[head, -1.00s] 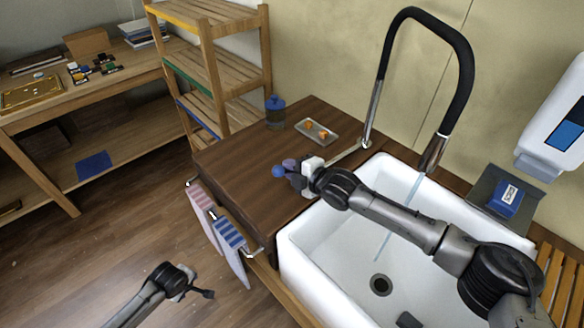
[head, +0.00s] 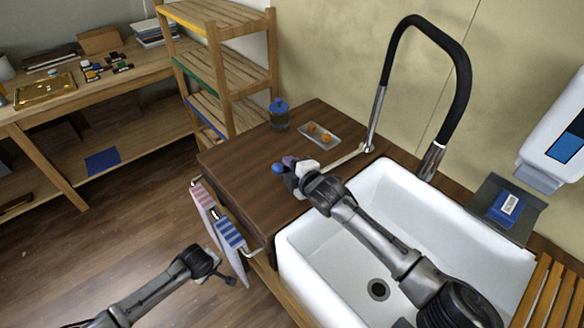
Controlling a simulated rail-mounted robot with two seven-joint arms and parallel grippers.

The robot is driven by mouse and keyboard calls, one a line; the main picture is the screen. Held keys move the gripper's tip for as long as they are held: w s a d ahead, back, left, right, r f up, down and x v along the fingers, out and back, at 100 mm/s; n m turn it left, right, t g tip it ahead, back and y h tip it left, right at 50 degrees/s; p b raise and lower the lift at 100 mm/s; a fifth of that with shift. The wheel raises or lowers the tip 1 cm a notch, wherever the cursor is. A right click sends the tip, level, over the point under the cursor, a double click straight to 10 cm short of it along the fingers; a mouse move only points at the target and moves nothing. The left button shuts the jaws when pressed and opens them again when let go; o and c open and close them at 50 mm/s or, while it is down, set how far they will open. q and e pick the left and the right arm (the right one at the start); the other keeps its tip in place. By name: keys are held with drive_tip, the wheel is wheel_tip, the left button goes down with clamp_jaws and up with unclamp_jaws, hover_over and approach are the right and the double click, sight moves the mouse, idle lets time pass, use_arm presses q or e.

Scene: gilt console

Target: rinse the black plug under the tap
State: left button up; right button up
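The black tap (head: 462,95) arches over the white sink (head: 300,262), and no water stream shows below its spout (head: 430,160). The tap's lever (head: 345,158) points left over the counter. My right arm crosses the sink, and my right gripper (head: 287,172) is over the wooden counter just left of the lever's end. Blue and purple rounded parts show at its fingers; whether it is shut on anything is unclear. My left gripper (head: 222,270) is over the floor, left of the sink, fingers apart and empty. A dark piece (head: 403,323) at the bottom edge may be the black plug.
The round drain (head: 378,289) is uncovered. A blue-lidded jar (head: 279,115) and a tray with orange bits (head: 319,134) stand behind my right gripper. Towels (head: 228,232) hang at the counter's front. A blue box (head: 506,208) lies right of the sink.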

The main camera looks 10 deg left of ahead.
use_arm(q)
drive_tip(key=shift+a, duration=0.15)
use_arm(e)
drive_tip(key=shift+o, duration=1)
drive_tip(key=shift+a+f, duration=0.1)
drive_tip(key=shift+s, duration=0.1)
use_arm(q)
drive_tip(key=shift+r+p, duration=0.35)
use_arm(e)
drive_tip(key=shift+v, duration=0.75)
use_arm(q)
wheel_tip(320, 180, up, 2)
drive_tip(key=shift+p, duration=1)
use_arm(e)
drive_tip(key=v, duration=1)
drive_tip(key=shift+s, duration=0.15)
